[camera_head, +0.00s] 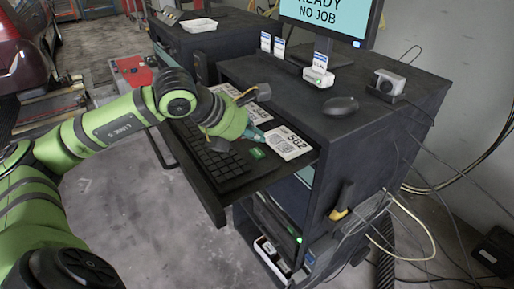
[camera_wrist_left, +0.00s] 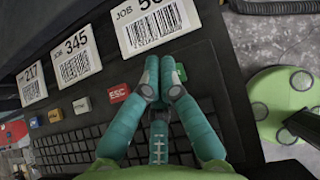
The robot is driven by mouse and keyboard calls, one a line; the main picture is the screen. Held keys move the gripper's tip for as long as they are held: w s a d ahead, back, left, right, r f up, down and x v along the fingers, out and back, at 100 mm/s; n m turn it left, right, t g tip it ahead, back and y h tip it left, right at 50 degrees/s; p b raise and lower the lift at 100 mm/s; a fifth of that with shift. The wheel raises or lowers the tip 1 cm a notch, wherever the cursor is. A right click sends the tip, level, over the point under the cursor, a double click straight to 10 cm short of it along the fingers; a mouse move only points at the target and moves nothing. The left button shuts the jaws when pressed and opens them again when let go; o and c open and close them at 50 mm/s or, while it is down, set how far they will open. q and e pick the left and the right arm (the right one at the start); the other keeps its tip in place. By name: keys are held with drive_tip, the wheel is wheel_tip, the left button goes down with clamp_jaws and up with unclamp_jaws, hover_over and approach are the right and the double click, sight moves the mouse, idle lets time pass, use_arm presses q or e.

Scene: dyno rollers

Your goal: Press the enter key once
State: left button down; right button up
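The keyboard (camera_head: 212,160) lies on a pulled-out tray of a dark cabinet. A green key (camera_head: 257,153), probably enter, sits at its right end; its label is not readable. My left gripper (camera_head: 263,137) hovers close to this key, by the job 562 card (camera_head: 289,143). In the wrist view my left gripper's teal fingertips (camera_wrist_left: 162,82) are together with nothing between them. The green key shows there (camera_wrist_left: 180,72) just beside the right fingertip, partly hidden by it. I cannot tell whether they touch. My right gripper is not in view.
A red ESC key (camera_wrist_left: 118,93) and barcode cards for 345 (camera_wrist_left: 75,58) and 217 (camera_wrist_left: 32,85) lie near the fingers. The monitor (camera_head: 326,17) reads "READY NO JOB". A mouse (camera_head: 340,106) sits on the cabinet top. Cables hang at the right.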

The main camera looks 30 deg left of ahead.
sight(255, 154)
use_arm(q)
wheel_tip(255, 154, up, 3)
drive_tip(key=shift+r+p, duration=0.2)
drive_tip(key=shift+p, duration=0.8)
